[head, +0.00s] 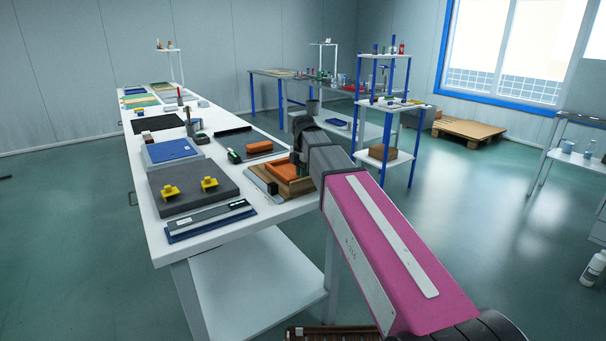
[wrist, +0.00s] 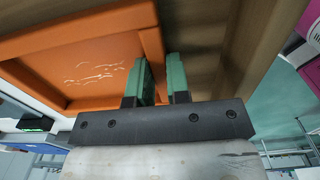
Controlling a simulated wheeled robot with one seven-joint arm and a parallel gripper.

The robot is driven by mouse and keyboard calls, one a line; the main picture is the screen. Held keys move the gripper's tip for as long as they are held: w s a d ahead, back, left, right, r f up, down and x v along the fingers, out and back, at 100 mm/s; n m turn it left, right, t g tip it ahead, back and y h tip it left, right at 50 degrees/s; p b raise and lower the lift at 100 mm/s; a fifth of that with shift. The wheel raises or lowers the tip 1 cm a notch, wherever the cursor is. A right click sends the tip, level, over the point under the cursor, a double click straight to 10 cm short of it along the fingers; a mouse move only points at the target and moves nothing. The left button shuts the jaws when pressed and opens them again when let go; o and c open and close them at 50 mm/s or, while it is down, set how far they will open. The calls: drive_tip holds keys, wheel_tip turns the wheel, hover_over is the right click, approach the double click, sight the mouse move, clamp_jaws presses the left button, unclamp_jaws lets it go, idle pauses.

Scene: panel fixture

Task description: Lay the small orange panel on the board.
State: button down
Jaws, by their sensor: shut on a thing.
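The orange panel (head: 288,181) is a shallow piece with a raised rim. In the head view it is at the wooden tray (head: 299,188) at the table's near right edge. In the wrist view, the panel (wrist: 95,65) fills the upper left, with pale marks on its face. My gripper (head: 297,163) is over the tray; its green fingers (wrist: 161,80) are shut on the panel's rim. The wooden tray's wall (wrist: 245,50) is close beside the fingers. I cannot tell whether the panel still touches the tray. The dark grey board (head: 180,203) lies flat to the left, with yellow knobbed pieces (head: 209,184) on it.
A blue panel on a pale block (head: 172,150) stands behind the board. Dark strips (head: 210,219) lie in front of it. An orange block (head: 259,147) and a green-black tool (head: 233,156) lie behind the tray. A narrow white strip of table separates board and tray.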

drive_tip(key=shift+f, duration=0.1)
drive_tip(key=c, duration=1.1)
unclamp_jaws()
wheel_tip(320, 180, up, 12)
